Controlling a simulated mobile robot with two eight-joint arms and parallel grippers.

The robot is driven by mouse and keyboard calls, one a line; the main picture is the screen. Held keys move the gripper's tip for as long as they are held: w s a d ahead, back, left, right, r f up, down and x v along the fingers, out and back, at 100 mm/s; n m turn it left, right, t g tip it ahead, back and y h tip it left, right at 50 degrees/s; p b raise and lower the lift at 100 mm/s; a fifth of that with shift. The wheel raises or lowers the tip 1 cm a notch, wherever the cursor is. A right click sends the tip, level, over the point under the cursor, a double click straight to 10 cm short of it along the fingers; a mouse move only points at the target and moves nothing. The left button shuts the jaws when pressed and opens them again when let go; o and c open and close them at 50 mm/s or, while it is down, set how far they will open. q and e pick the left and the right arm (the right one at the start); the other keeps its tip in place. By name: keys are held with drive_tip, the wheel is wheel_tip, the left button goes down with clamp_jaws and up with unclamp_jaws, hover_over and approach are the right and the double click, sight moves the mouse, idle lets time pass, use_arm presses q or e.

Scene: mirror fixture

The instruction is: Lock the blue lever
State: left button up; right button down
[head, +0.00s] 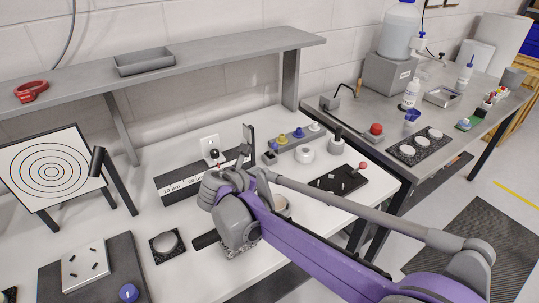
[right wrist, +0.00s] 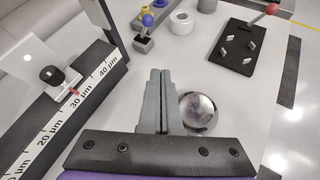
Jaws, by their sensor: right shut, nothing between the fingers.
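A small lever with a blue ball knob (head: 273,146) stands on the white table beside the row of coloured knobs. In the right wrist view the blue knob (right wrist: 148,20) sits above a small grey base, upright or nearly so; whether it is locked I cannot tell. My right gripper (right wrist: 160,75) is shut and empty, with its fingers below the lever in the picture and apart from it. A round glass mirror (right wrist: 198,111) lies just right of the fingers. My left gripper is not in view.
A black ruler rail (right wrist: 60,105) with an upright post runs left of the fingers. A grey knob strip (head: 296,139), a white ring (head: 305,154) and a black plate with a red-knobbed lever (head: 338,183) stand beyond. Another blue ball (head: 128,292) is at lower left.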

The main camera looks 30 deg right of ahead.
drive_tip(key=shift+w+a+r+n+h, duration=0.15)
drive_tip(key=shift+w+n+h, duration=0.15)
drive_tip(key=shift+w+n, duration=0.9)
drive_tip(key=shift+w, duration=0.1)
approach(273, 149)
wheel_tip(273, 149, down, 4)
drive_tip(key=d, duration=0.2)
drive_tip(key=shift+w+d+r+p, duration=0.25)
drive_tip(key=shift+w+d, duration=0.4)
drive_tip(key=shift+w, duration=0.2)
drive_tip(key=shift+w+d+r+p, duration=0.2)
drive_tip(key=shift+w+d, duration=0.4)
drive_tip(key=shift+w, duration=0.2)
